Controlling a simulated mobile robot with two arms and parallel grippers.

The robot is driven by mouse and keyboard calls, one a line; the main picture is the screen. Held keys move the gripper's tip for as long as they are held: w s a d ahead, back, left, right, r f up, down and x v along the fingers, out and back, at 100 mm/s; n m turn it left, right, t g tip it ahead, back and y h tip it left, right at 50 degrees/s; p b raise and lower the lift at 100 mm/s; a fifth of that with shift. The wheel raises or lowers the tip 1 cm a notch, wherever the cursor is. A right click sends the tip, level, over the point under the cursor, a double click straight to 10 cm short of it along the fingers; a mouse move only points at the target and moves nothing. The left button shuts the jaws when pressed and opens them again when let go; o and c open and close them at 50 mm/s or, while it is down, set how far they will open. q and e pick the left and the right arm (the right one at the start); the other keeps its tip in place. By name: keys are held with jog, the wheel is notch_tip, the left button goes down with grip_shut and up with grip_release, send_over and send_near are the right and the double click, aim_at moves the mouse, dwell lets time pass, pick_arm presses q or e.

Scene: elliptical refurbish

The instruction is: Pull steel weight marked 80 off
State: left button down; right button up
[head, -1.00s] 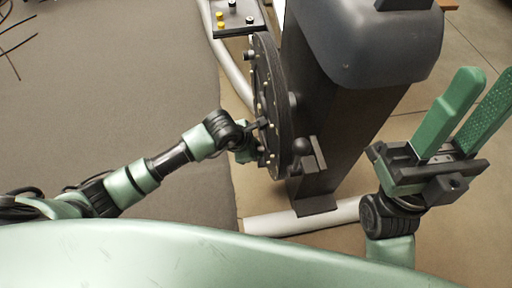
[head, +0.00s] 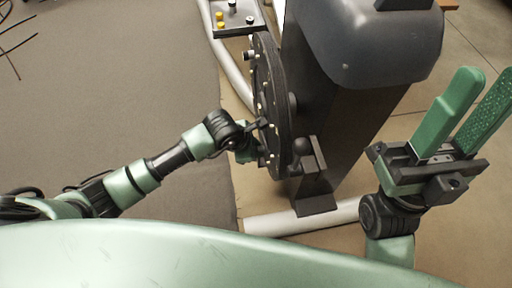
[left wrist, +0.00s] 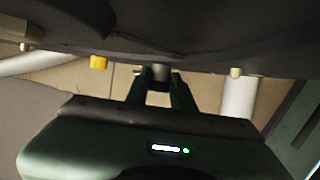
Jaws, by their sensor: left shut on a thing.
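The large dark disc (head: 268,85) stands upright on the machine's near side, with small pale and brass-coloured studs along its rim and face. My left gripper (head: 258,146) is at the lower part of the disc's left face. In the left wrist view its two fingers (left wrist: 159,82) are closed on a short steel cylinder, the steel weight (left wrist: 160,70), at the disc's edge. No number 80 is readable, and the arm partly hides the weight in the head view. My right gripper (head: 462,118) is open and empty, held up at the right with its green fingers apart.
The machine's dark grey housing (head: 365,45) and column stand right behind the disc. A small panel with yellow and black knobs (head: 236,14) lies at the top. White tubes (head: 300,219) run along the floor. The grey mat (head: 110,90) at left is mostly clear.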

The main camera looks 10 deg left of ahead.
dwell(0.3)
pick_arm(q)
jog(key=s+a+p, duration=0.1)
jog(key=s+a, duration=0.2)
jog(key=a, duration=0.5)
jog(key=s+a+p, duration=0.1)
jog(key=s+a, duration=0.2)
jog(key=a, duration=0.4)
jog(key=shift+s+a, duration=0.25)
jog(key=shift+a, duration=0.15)
dwell(0.5)
dwell(0.4)
